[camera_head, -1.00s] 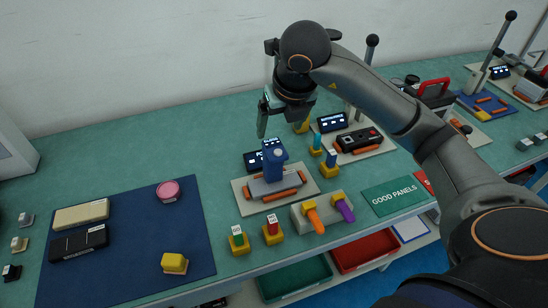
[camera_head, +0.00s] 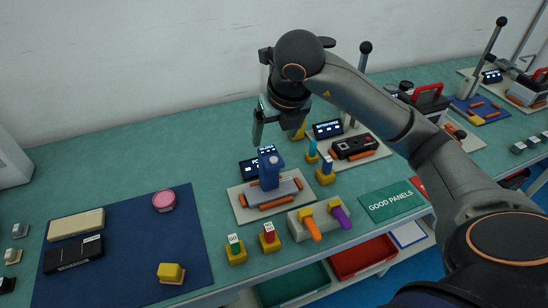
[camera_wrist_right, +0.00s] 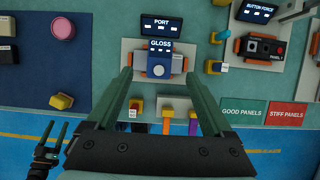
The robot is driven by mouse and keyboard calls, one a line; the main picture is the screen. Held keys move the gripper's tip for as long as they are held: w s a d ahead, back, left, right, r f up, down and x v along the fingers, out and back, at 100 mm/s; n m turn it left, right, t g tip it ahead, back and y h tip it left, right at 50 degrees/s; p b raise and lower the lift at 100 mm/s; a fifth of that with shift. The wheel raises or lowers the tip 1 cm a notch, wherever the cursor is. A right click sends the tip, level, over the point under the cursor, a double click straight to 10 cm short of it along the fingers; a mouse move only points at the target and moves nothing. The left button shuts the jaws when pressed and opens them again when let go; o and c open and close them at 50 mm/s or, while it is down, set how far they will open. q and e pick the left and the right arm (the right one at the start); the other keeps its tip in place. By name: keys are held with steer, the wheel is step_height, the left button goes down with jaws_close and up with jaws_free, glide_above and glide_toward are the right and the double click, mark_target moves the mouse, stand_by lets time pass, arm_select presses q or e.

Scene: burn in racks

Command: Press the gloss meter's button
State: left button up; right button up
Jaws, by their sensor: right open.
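The gloss meter (camera_head: 269,176) is a blue upright device on a grey block with orange bars, on a pale plate. In the right wrist view its GLOSS screen (camera_wrist_right: 160,45) is lit, and a round grey button (camera_wrist_right: 158,70) sits on the blue face below. My right gripper (camera_head: 270,128) is open and empty, pointing down above and behind the meter in the head view. In the wrist view its fingers (camera_wrist_right: 160,74) appear on either side of the meter; no contact is visible. My left gripper (camera_wrist_right: 58,135) shows small at the wrist view's lower left; its opening is unclear.
A PORT display (camera_wrist_right: 161,23) stands behind the meter. Yellow-based plugs (camera_head: 236,251) and a grey holder with orange and purple pieces (camera_head: 300,226) stand in front. A blue mat (camera_head: 125,230) with several items lies left. A button-force station (camera_head: 352,147) is at right.

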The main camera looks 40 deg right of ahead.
jaws_close()
stand_by(0.5)
stand_by(1.0)
